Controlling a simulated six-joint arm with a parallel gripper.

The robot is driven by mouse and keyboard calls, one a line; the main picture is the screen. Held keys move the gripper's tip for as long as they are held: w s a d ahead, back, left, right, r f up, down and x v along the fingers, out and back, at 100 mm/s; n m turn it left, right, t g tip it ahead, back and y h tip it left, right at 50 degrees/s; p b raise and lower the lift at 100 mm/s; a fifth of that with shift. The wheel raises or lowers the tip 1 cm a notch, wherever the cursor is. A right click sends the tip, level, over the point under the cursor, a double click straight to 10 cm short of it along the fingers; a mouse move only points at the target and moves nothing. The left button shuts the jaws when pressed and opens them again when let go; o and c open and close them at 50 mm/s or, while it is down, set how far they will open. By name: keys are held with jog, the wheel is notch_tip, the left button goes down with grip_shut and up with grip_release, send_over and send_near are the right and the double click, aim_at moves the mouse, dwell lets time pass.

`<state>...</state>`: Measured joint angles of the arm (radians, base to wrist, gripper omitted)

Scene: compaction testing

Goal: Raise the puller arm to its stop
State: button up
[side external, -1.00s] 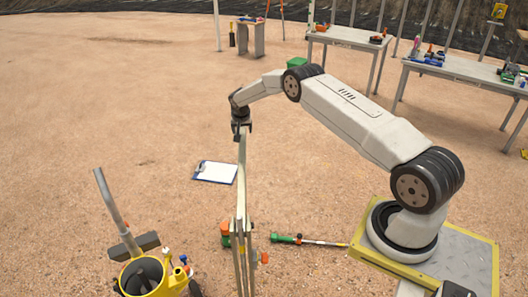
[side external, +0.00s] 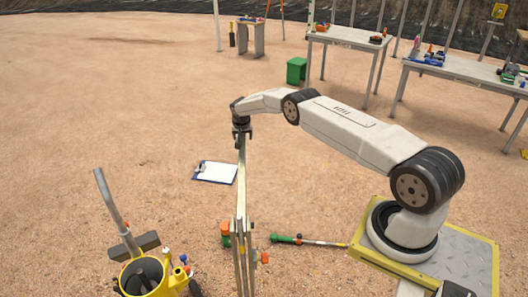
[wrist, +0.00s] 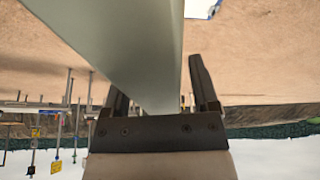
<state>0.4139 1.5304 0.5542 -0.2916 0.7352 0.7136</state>
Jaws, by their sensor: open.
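The puller arm (side external: 241,185) is a long pale metal bar that stands nearly upright in the side view. Its lower end joins a narrow metal frame (side external: 238,255). My gripper (side external: 241,136) is at the top end of the bar, pointing down. In the wrist view the bar (wrist: 125,45) runs between the two fingers of my gripper (wrist: 158,85). The fingers are open, with a visible gap on the right side of the bar. Contact on the left side cannot be told.
A clipboard (side external: 215,172) lies on the ground behind the bar. A green-handled tool (side external: 310,241) lies to its right. A yellow container (side external: 150,280) with tools stands at front left. Tables (side external: 345,38) and a green bin (side external: 296,71) stand farther back. The ground at left is open.

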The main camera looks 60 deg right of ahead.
grip_shut()
dwell(1.4)
